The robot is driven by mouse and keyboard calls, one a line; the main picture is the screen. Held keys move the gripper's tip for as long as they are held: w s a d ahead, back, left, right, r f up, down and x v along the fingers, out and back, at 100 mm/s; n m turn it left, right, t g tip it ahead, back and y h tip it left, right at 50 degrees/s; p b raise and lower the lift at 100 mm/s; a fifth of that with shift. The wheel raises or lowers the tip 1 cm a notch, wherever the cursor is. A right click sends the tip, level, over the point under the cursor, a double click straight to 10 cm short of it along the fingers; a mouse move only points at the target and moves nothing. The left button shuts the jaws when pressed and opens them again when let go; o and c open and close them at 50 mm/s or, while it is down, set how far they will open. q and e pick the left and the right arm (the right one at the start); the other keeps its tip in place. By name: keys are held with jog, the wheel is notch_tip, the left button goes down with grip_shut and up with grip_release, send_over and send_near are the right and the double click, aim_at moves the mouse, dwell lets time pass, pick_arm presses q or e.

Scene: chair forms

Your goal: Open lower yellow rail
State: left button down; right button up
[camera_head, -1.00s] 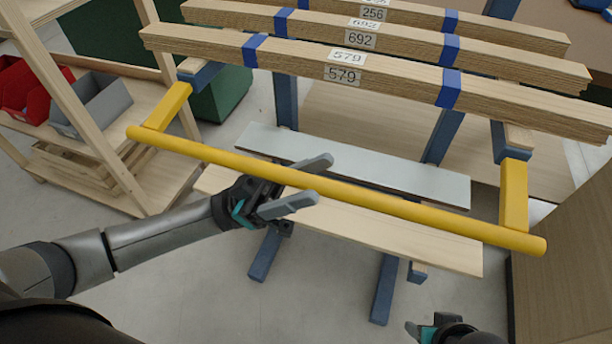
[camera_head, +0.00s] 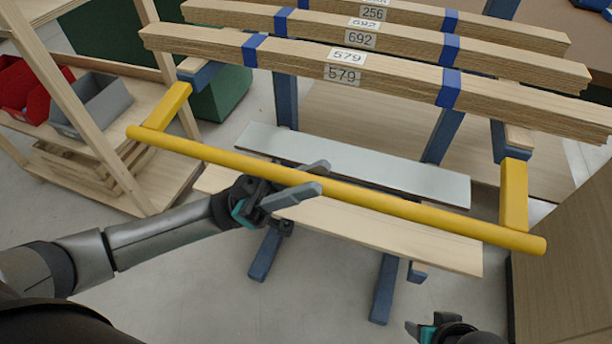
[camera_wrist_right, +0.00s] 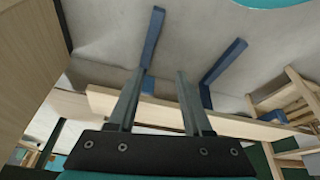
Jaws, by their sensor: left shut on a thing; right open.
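The yellow rail (camera_head: 400,207) runs across the front of the rack in the head view, with a yellow arm at each end. It sits in front of the stacked wooden chair forms. My left gripper (camera_head: 318,178) is shut on the rail, left of its middle, with one finger above it and one below. My right gripper (camera_head: 432,330) is low at the bottom edge of the head view, apart from the rail. In the right wrist view its two fingers (camera_wrist_right: 158,100) are spread with nothing between them.
Boards (camera_head: 420,232) and blue legs (camera_head: 384,290) are below. A wooden shelf (camera_head: 165,180) with red and grey bins stands left, and a brown panel (camera_head: 570,270) stands right.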

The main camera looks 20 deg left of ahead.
pick_arm(q)
jog(key=shift+r+t, duration=0.1)
jog(key=shift+t, duration=0.2)
dwell(0.5)
jog(key=n+t+p, duration=0.1)
jog(key=r+n+t+p, duration=0.1)
jog(key=n, duration=0.1)
jog(key=n+t+p, duration=0.1)
jog(key=p, duration=0.1)
jog(key=shift+r+t, duration=0.3)
jog(key=n+t+p, duration=0.1)
jog(key=r+n+t+y+p, duration=0.1)
jog(key=n, duration=0.1)
jog(key=n+t+p, duration=0.1)
jog(key=p, duration=0.1)
jog(key=shift+r+t, duration=0.25)
jog(key=shift+t, duration=0.05)
jog(key=shift+n+t+y, duration=0.4)
jog(key=shift+n+t, duration=0.1)
jog(key=shift+n, duration=0.1)
pick_arm(e)
jog(key=s+d+f+g, duration=0.1)
jog(key=s+d+f, duration=0.1)
jog(key=s+f, duration=0.2)
jog(key=s+d+f, duration=0.2)
jog(key=s+f, duration=0.1)
jog(key=f, duration=0.8)
jog(key=shift+s+f+g+h, duration=0.3)
jog(key=shift+s+g, duration=0.05)
jog(key=shift+g, duration=0.05)
